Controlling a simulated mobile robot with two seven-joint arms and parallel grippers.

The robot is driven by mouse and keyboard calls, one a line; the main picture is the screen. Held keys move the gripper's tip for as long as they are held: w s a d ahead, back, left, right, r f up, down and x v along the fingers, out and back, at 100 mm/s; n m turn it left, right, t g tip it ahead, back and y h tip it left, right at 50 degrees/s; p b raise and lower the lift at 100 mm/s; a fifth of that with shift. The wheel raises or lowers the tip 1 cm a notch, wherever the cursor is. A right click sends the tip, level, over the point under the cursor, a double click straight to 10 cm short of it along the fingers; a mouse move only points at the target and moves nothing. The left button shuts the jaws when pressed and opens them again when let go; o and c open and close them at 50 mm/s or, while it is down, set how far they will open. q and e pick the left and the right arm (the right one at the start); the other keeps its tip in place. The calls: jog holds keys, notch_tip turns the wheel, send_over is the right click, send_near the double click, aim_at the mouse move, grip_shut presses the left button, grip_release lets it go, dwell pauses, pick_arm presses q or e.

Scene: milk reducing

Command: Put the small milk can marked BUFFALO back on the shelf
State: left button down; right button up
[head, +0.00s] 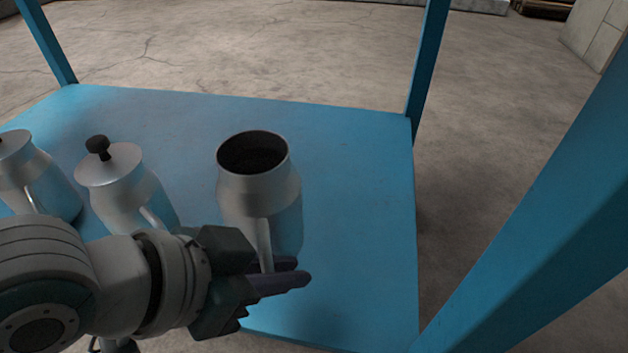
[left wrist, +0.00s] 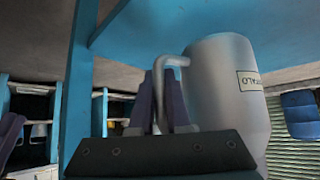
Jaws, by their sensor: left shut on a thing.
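The lidless silver milk can (head: 258,195) is at the right part of the blue shelf (head: 350,180) in the head view. In the left wrist view the can (left wrist: 225,75) shows a pale label with partly readable letters ending in "ALO". My left gripper (head: 300,271) is shut on the can's handle, which stands between its two dark fingers (left wrist: 161,95). The can looks upright or nearly so. Whether its base touches the shelf is not clear. My right gripper is in neither view.
Two lidded silver cans stand to the left on the shelf, one with a black knob (head: 122,175) and one at the left edge (head: 38,180). Blue posts rise at the shelf's back corners, and a thick blue post (head: 540,200) crosses the right. The shelf behind the held can is clear.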

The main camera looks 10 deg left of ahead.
pick_arm(q)
notch_tip(320, 180, down, 5)
jog(key=b, duration=0.3)
jog(key=shift+f+b, duration=0.2)
jog(key=shift+b, duration=0.15)
jog(key=shift+r, duration=0.15)
jog(key=shift+f, duration=0.2)
jog(key=c, duration=0.9)
grip_release()
